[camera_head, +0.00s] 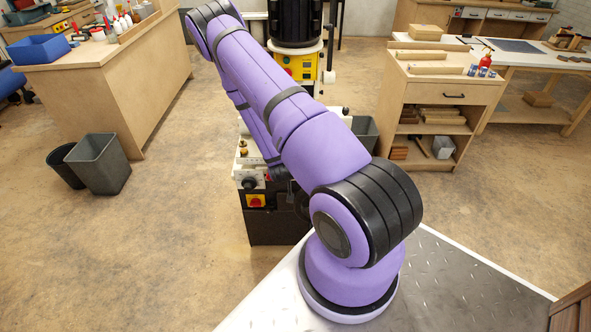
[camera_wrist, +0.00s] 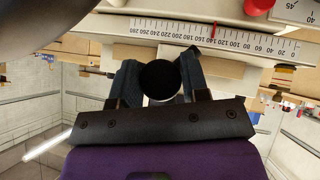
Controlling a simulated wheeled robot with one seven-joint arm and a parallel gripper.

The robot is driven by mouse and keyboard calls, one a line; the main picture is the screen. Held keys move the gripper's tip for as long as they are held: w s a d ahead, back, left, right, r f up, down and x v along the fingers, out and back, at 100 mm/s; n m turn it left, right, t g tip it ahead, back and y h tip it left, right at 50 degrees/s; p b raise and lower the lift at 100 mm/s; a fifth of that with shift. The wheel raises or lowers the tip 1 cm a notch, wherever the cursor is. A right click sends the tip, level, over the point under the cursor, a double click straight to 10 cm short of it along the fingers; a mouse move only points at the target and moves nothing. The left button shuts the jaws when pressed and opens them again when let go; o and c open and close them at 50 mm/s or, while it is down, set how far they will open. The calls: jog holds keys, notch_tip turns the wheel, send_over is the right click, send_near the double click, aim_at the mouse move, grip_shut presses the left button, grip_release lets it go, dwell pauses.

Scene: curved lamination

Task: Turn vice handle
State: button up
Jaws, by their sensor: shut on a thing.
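In the wrist view, my gripper (camera_wrist: 160,72) has one dark finger on each side of a round black knob, which looks like the end of the vice handle (camera_wrist: 160,82). The fingers are shut on it. A pale machine part with a white number scale (camera_wrist: 215,36) and a red pointer lies just beyond the knob. The rest of the handle and the vice are hidden. In the head view, my purple arm reaches over the machine (camera_head: 275,226), and my gripper is out of sight behind the arm.
A red knob (camera_wrist: 258,5) sits by the scale. A wooden workbench (camera_head: 125,90) stands at left with a grey bin (camera_head: 103,163) beside it. A wooden cabinet (camera_head: 440,95) stands at right. The floor around the machine is mostly clear.

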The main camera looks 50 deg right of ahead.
jog(key=m+t+y, duration=0.2)
jog(key=shift+s+a+f+t+y, duration=0.1)
jog(key=shift+t+y, duration=0.3)
dwell(1.3)
jog(key=o, duration=0.8)
jog(key=shift+o, duration=0.6)
